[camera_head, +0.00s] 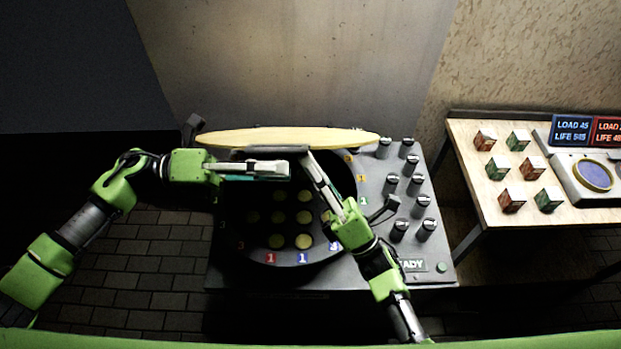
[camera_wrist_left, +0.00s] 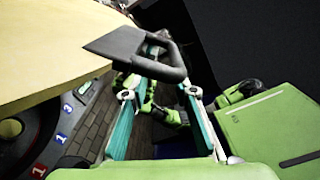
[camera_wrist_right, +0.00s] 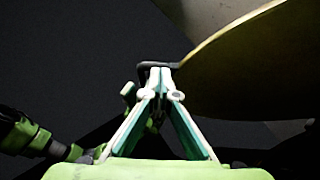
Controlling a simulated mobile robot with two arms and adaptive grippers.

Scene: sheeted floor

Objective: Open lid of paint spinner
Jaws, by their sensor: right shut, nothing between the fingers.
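The paint spinner (camera_head: 232,262) is a dark machine with a round well of yellow spots and numbered tags. Its pale yellow lid (camera_head: 290,137) is raised off the well and shows nearly edge-on in the head view. The lid's dark handle (camera_wrist_left: 135,48) sticks out from its edge in the left wrist view. My left gripper (camera_wrist_left: 160,93) is open, with the handle just beyond its fingertips.
Several dark knobs (camera_head: 416,186) stand on the spinner's right panel, near my right arm. A wooden table (camera_head: 480,140) with several small cubes and a device with a round dial (camera_head: 594,175) stands at the right. A wall (camera_head: 300,60) rises behind the spinner.

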